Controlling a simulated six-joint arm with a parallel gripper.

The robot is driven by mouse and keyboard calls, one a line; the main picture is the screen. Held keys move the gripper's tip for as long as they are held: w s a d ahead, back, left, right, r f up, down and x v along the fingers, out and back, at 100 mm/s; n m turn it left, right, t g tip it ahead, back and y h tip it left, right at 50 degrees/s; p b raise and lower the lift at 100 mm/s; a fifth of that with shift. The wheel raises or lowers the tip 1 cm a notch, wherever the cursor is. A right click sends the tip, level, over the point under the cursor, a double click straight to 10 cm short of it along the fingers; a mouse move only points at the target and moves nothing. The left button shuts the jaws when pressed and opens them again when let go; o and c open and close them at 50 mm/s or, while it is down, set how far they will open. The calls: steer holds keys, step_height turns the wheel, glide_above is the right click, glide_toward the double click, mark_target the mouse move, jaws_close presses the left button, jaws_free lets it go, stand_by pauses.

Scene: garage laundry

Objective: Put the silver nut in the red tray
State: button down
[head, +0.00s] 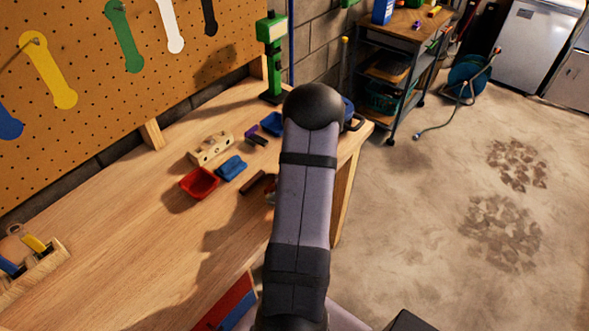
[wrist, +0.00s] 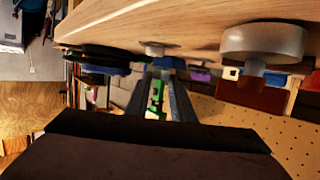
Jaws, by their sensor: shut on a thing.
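The red tray (head: 199,183) lies on the wooden workbench, left of my arm in the head view, and looks empty. In the wrist view the scene is upside down, with the bench top along the upper edge. My gripper (wrist: 157,72) reaches in with two dark fingers. It is shut on a small silver piece at the fingertips, which I take to be the silver nut (wrist: 155,48). The nut appears at or very near the bench surface. The head view hides the nut and fingertips behind my arm.
A large grey stemmed piece (wrist: 262,42) is to the right in the wrist view. A blue piece (head: 230,168), a wooden block (head: 211,149), a brown bar (head: 252,183) and a blue tray (head: 272,124) surround the red tray.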

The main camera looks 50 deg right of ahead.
steer(key=shift+f+p, duration=0.35)
steer(key=shift+f, duration=1.45)
steer(key=shift+f+b, duration=0.3)
steer(key=c, duration=1.5)
jaws_free()
steer(key=shift+c, duration=0.2)
steer(key=shift+s+r, duration=0.1)
steer(key=shift+s+a, duration=0.2)
steer(key=shift+a, duration=0.05)
steer(key=v, duration=0.5)
steer(key=shift+a+r, duration=0.1)
steer(key=shift+r, duration=0.2)
steer(key=shift+o, duration=0.5)
steer(key=shift+s+a+r, duration=0.1)
steer(key=shift+s+a, duration=0.35)
steer(key=shift+s, duration=0.05)
